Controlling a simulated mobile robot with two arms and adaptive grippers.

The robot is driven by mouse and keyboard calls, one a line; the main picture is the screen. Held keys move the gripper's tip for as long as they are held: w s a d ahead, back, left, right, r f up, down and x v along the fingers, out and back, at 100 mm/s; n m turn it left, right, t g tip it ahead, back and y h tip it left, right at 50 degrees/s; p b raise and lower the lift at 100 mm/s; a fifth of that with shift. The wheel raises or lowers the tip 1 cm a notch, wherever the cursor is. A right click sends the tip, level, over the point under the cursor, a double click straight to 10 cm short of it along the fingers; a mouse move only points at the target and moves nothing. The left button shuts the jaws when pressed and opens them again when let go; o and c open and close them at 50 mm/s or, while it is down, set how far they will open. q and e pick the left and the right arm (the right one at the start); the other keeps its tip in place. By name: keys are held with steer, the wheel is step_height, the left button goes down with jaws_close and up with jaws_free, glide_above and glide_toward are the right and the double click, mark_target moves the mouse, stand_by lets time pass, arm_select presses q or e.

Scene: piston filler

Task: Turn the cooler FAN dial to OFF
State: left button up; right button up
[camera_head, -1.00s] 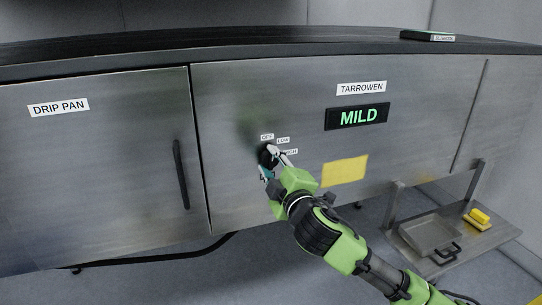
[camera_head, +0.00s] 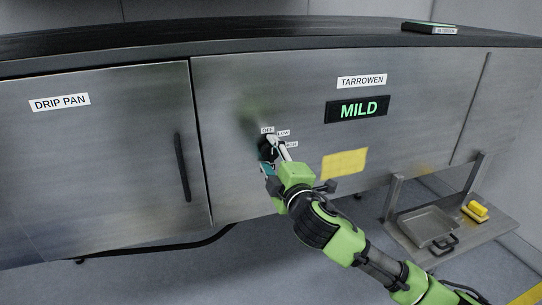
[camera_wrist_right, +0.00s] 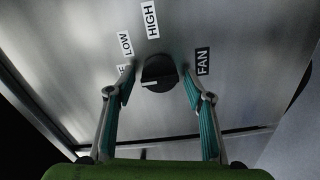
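The FAN dial (camera_wrist_right: 158,70) is a round black knob with a short white mark near its lower left edge in the right wrist view. LOW (camera_wrist_right: 126,44) and HIGH (camera_wrist_right: 151,19) labels lie above it, a FAN label (camera_wrist_right: 203,61) to its right. The OFF label (camera_head: 267,130) reads in the head view; in the wrist view it is mostly hidden by a finger. My right gripper (camera_wrist_right: 158,84) is open, its fingers on either side of the dial with visible gaps. In the head view the right gripper (camera_head: 275,160) partly covers the dial. My left gripper is out of view.
A display reading MILD (camera_head: 358,110) and a TARROWEN label (camera_head: 362,82) are on the steel front. A yellow note (camera_head: 344,164) is right of my gripper. A DRIP PAN door has a black handle (camera_head: 182,167). A low shelf at right holds a pan (camera_head: 428,226) and yellow sponge (camera_head: 477,211).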

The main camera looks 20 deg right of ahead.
stand_by(0.3)
steer(key=s, duration=1.2)
steer(key=shift+d, duration=0.2)
steer(key=w+d+f+m+g+h+b, duration=0.1)
steer(key=d+f+m+g, duration=0.25)
steer(key=f, duration=1.65)
steer(key=w+d+f+m+g+h, duration=0.15)
steer(key=d+f+g, duration=0.25)
steer(key=f, duration=1.6)
steer(key=s+d+f+m+g+b, duration=0.1)
steer(key=s+f+m+g, duration=0.1)
steer(key=s+f, duration=0.65)
steer(key=s+f+m+g, duration=0.15)
steer(key=s+f, duration=0.45)
steer(key=f, duration=0.6)
steer(key=s+a+f+m+g, duration=0.1)
steer(key=s+f, duration=0.5)
steer(key=s, duration=0.6)
steer(key=s+a+f+m+g+y, duration=0.1)
steer(key=s+f, duration=0.5)
steer(key=s, duration=0.6)
steer(key=s+a+f+m+g+y+b, duration=0.1)
steer(key=s+f, duration=0.5)
steer(key=s, duration=0.6)
steer(key=a+m+g, duration=0.1)
steer(key=a+g, duration=0.1)
steer(key=g, duration=0.1)
steer(key=shift+f+m, duration=0.35)
